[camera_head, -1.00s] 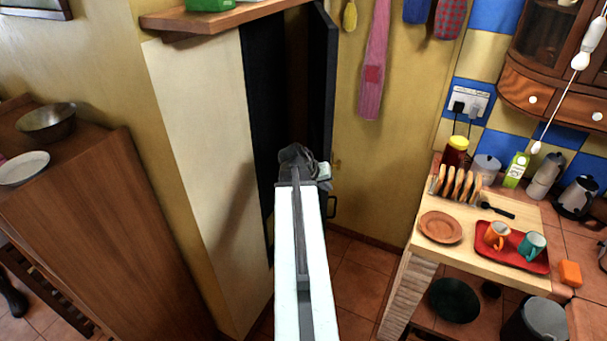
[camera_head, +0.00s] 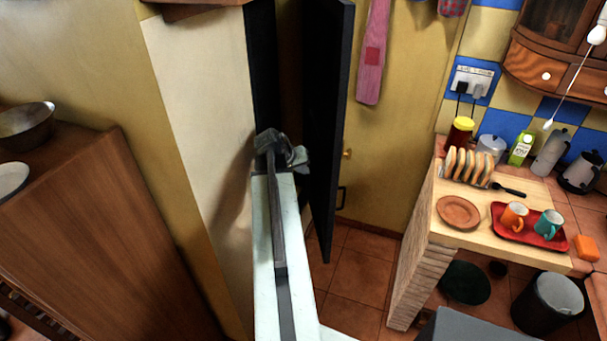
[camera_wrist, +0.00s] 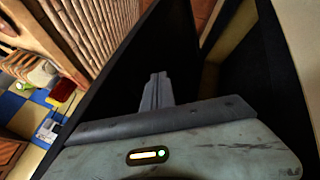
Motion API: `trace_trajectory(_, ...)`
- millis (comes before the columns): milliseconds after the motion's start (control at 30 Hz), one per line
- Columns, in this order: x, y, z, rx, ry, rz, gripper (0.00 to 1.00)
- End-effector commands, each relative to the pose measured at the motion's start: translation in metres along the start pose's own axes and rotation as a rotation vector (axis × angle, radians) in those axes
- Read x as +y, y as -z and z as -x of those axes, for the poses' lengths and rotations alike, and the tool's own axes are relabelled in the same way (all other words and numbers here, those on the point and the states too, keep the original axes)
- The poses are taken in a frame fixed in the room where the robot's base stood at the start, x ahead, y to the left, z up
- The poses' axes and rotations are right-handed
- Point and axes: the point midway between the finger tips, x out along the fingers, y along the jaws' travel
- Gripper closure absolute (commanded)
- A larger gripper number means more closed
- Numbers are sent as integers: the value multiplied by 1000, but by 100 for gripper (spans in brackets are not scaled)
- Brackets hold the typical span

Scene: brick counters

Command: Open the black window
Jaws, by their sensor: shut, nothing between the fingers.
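The black window (camera_head: 327,120) is a tall dark panel standing swung out from a dark opening in the wall, with a gap between panel and the black frame (camera_head: 262,65). A small dark handle (camera_head: 341,198) and a brass knob show at its right side. My gripper (camera_head: 297,158) is in front of the opening, on the panel's left, inner side. In the wrist view my gripper (camera_wrist: 156,92) is shut and empty, with the black panel (camera_wrist: 150,60) beyond its fingers. Whether the fingers touch the panel cannot be told.
A wooden cabinet (camera_head: 85,230) with a metal bowl stands at left. A pale wall edge (camera_head: 200,120) is close to my arm's left. A counter (camera_head: 450,225) with a red tray, mugs and toast rack stands at right. Tiled floor is free between panel and counter.

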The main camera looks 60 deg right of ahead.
Motion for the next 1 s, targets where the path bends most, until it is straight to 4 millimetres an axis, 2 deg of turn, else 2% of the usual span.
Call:
trace_trajectory(33,-3,-3,-22,-2,-2,-3,100)
trace_trajectory(233,-1,-3,-64,-1,-3,-4,100)
trace_trajectory(333,20,0,-65,-3,-4,-7,100)
trace_trajectory(500,36,0,-73,-2,-3,-5,100)
trace_trajectory(900,40,-1,-75,-2,-3,-4,100)
trace_trajectory(1000,49,-2,-79,-3,-1,-3,100)
